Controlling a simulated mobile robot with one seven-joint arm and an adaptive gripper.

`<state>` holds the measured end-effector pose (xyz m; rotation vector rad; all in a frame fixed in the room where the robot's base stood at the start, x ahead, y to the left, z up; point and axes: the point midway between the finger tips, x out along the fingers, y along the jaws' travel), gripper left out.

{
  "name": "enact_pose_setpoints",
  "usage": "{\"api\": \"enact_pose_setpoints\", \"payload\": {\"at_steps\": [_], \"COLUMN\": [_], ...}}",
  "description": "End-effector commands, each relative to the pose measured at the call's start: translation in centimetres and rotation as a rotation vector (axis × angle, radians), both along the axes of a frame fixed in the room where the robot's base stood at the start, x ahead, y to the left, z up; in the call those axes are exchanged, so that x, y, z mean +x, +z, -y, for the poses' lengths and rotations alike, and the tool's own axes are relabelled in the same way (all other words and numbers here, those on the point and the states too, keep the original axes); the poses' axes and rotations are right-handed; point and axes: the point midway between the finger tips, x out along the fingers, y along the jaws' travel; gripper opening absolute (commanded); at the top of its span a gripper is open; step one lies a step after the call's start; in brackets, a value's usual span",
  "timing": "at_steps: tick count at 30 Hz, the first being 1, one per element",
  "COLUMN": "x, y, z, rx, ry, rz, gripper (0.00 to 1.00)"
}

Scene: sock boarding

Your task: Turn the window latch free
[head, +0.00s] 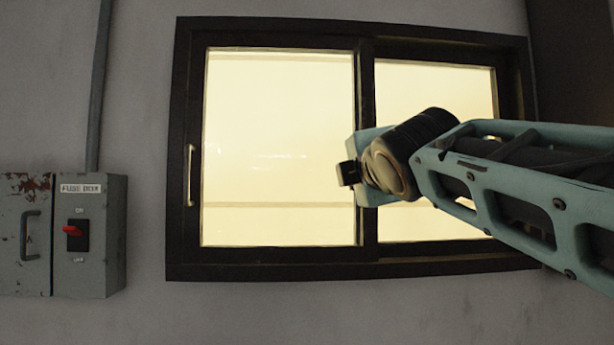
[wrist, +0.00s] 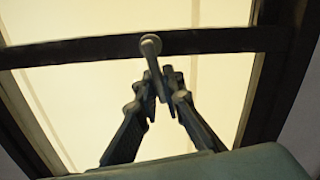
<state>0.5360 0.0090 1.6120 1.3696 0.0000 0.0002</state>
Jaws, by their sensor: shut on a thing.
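The sliding window (head: 266,268) has a dark frame and bright panes in the head view. In the wrist view the window latch (wrist: 151,46) shows a round pivot on the dark middle bar, with a grey lever reaching down from it, slightly slanted. My gripper (wrist: 162,88) has its two dark fingers on either side of this lever, shut on it. In the head view my arm comes in from the right and covers the latch at the middle bar, and the fingers are mostly hidden there.
A pale vertical handle (head: 191,175) is on the window's left frame. A grey fuse box (head: 100,262) with a red switch (head: 73,231) is on the wall at left, with a pipe (head: 99,90) above it. The wall between box and window is clear.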

Motion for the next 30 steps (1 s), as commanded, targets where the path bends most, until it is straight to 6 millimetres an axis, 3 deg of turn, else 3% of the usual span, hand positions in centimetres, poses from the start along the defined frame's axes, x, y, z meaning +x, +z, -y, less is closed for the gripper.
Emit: {"api": "enact_pose_setpoints", "payload": {"at_steps": [7,16,18,22,30], "x": [0.01,-0.01,-0.01,-0.01,-0.07], "y": [0.76,0.89,0.90,0.88,0.86], "z": [-0.04,-0.06,-0.06,-0.07,-0.07], "rx": [0.193,0.219,0.219,0.218,0.217], "ry": [-0.001,0.000,0.000,0.000,0.000], "rz": [0.001,0.000,0.001,0.000,0.000], "gripper": [0.00,0.00,0.13,0.26,0.26]}}
